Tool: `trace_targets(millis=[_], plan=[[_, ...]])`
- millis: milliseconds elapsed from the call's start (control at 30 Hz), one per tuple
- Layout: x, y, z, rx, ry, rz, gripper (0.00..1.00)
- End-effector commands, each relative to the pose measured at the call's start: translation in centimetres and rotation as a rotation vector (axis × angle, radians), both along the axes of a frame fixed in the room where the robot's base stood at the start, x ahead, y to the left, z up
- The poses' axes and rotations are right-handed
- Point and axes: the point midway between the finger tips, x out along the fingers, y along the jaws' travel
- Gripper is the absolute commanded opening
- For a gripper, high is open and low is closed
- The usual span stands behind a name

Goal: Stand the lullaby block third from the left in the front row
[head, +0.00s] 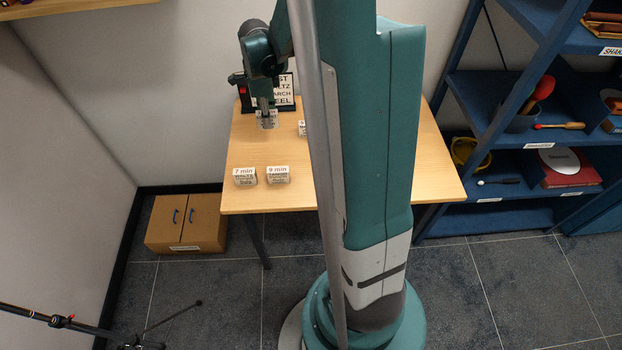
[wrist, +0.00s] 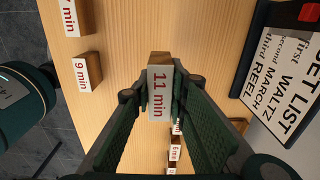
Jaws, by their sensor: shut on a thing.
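My gripper (head: 264,103) is over the back left of the table, shut on a pale block (head: 268,122). In the wrist view the block (wrist: 160,92) sits between the fingertips of my gripper (wrist: 162,98), with "11 min" in red on the face I see. I cannot read a dance name on it, so I cannot tell whether it is the lullaby block. Two blocks stand side by side at the front left: a "7 min" block (head: 245,176), whose front seems to read WALTZ, and a "9 min" block (head: 278,175) to its right.
A set list sign (wrist: 285,75) naming waltz, march and reel stands at the table's back. Several blocks, one marked "6 min" (wrist: 175,151), stand in a line past the held block; one (head: 302,128) is partly hidden by my column. Bare tabletop (head: 297,198) shows near the front edge.

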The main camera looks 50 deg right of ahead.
Motion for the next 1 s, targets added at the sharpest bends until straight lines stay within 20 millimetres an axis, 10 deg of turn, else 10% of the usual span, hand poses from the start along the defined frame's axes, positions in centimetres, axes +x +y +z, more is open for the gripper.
trace_targets(millis=[600,1000], plan=[[-15.0,0.0,-0.2,0.0,0.0,-0.023,0.04],[-20.5,0.9,-0.8,0.0,0.0,-0.029,0.04]])
